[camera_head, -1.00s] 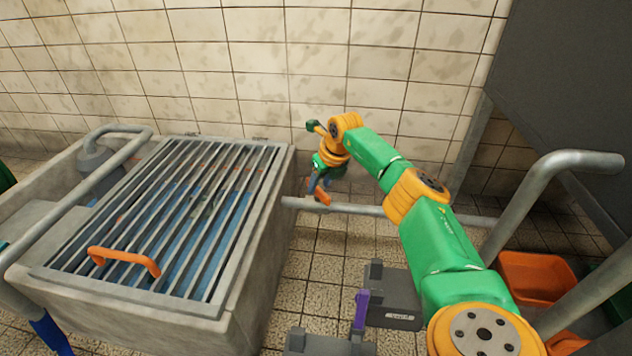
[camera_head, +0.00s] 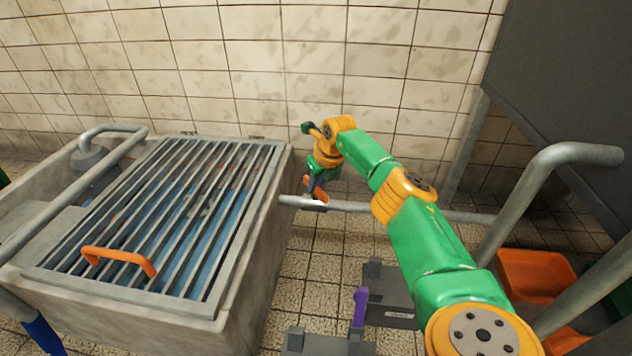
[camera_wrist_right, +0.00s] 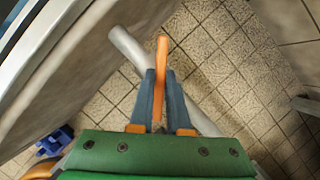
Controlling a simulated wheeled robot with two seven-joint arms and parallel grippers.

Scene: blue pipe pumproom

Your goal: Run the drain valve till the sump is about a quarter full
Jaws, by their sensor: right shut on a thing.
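The sump (camera_head: 125,304) is a stone-coloured basin at left under a barred grate with an orange handle (camera_head: 118,261). Blue water (camera_head: 205,235) shows between the bars; its depth is hard to judge. My right gripper (camera_head: 316,188) is at the pipe's left end. In the right wrist view, its jaws (camera_wrist_right: 161,95) are shut on an orange lever (camera_wrist_right: 163,55), the drain valve's handle, which crosses over the pipe. The valve body is mostly hidden. My left gripper is out of view.
A tiled wall stands close behind the gripper. Grey rails (camera_head: 530,195) and orange bins (camera_head: 535,275) are at right. A dark grey block (camera_head: 388,295) with a purple part (camera_head: 360,307) is on the floor below my arm. Bare tiled floor lies between.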

